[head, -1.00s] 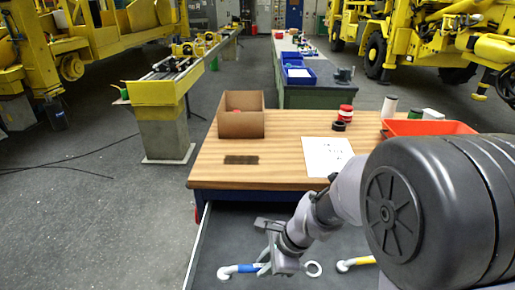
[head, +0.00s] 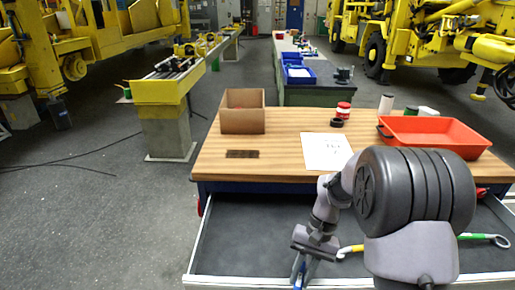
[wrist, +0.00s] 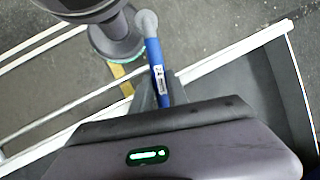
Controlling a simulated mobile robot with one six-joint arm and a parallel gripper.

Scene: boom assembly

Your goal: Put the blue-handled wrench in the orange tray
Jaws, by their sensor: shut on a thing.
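The blue-handled wrench (head: 298,272) is in my gripper (head: 303,268), at the front of the open drawer in the head view. In the wrist view its blue handle (wrist: 155,60), with a white label and a grey rounded end, sticks out from between the jaws (wrist: 152,98). The rest of the wrench is hidden by the gripper. The orange tray (head: 440,131) stands on the right of the wooden bench top, behind my arm and well apart from my gripper. The part of the tray that shows looks empty.
A yellow-handled wrench (head: 352,249) and a green-handled wrench (head: 470,236) lie in the drawer (head: 250,240). A cardboard box (head: 243,120), a white sheet (head: 326,152), a red-and-white roll (head: 343,110) and a white cylinder (head: 386,104) are on the bench.

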